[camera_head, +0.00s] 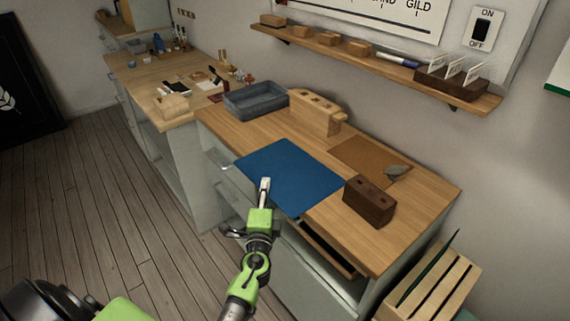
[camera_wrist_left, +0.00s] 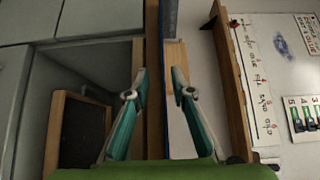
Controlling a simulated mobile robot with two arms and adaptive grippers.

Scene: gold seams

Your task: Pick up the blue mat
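The blue mat (camera_head: 290,172) lies flat on the wooden worktop, with its near edge at the worktop's front edge. My left gripper (camera_head: 265,182) is at the mat's near left edge in the head view. In the left wrist view, the two fingers of my left gripper (camera_wrist_left: 160,78) are apart, with the worktop edge and a thin blue strip of the mat (camera_wrist_left: 170,15) seen edge-on between and beyond them. Whether a finger touches the mat cannot be told. My right gripper is not in view.
A dark wooden block (camera_head: 369,202) stands close to the mat's right corner. A grey tray (camera_head: 255,100), a light wooden block (camera_head: 315,115) and a brown mat (camera_head: 360,160) lie behind. A drawer (camera_head: 328,250) is partly open below the worktop. A slatted crate (camera_head: 430,290) stands at right.

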